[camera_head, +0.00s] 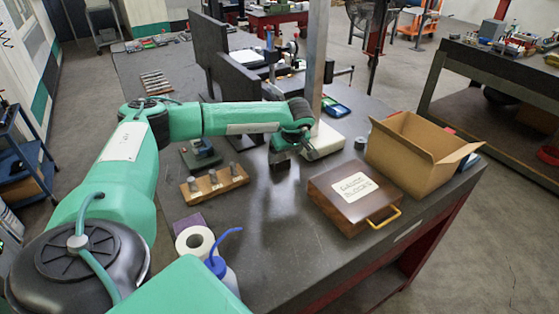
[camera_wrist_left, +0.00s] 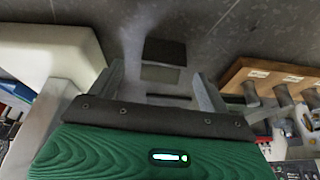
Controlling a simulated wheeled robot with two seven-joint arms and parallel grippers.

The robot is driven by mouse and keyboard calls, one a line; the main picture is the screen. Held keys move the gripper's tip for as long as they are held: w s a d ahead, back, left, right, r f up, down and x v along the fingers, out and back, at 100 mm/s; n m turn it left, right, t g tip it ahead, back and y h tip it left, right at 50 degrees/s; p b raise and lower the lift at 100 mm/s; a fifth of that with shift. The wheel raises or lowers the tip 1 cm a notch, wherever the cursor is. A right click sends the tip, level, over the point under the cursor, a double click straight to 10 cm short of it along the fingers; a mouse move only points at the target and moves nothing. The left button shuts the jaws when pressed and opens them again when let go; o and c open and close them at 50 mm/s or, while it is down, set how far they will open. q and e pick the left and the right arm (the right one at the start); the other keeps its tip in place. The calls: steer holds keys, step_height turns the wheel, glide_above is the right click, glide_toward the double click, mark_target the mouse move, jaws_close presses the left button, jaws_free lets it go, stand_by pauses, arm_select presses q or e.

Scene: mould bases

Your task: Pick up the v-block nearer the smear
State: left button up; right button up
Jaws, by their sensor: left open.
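My left gripper (camera_head: 281,162) points down over the table beside the white base of a post. In the left wrist view its two fingers (camera_wrist_left: 162,85) are apart. A dark block (camera_wrist_left: 164,52) with a lighter grey face lies on the table just beyond and between the fingertips; no grip on it shows. It looks like a v-block, but its groove is not clear. In the head view, another dark, blocky piece (camera_head: 201,153) sits left of the gripper. I cannot tell whether it is a v-block. No smear is clearly distinguishable from the tabletop's shine. My right gripper is not in view.
A wooden rack with metal pins (camera_head: 214,184) stands left of the gripper. A white post base (camera_head: 325,141), brown case (camera_head: 354,197) and open cardboard box (camera_head: 420,150) are right. The table's front middle is clear.

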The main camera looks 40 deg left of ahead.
mark_target(280, 160)
arm_select(q)
steer(key=shift+a+f+p, duration=0.65)
steer(key=shift+f+p, duration=0.15)
steer(key=shift+p, duration=0.1)
steer(key=p+x, duration=0.1)
steer(key=x, duration=0.2)
steer(key=shift+a+f, duration=0.1)
steer(key=shift+f, duration=0.1)
steer(key=shift+c, duration=0.2)
steer(key=c, duration=1.6)
steer(key=shift+w, duration=0.1)
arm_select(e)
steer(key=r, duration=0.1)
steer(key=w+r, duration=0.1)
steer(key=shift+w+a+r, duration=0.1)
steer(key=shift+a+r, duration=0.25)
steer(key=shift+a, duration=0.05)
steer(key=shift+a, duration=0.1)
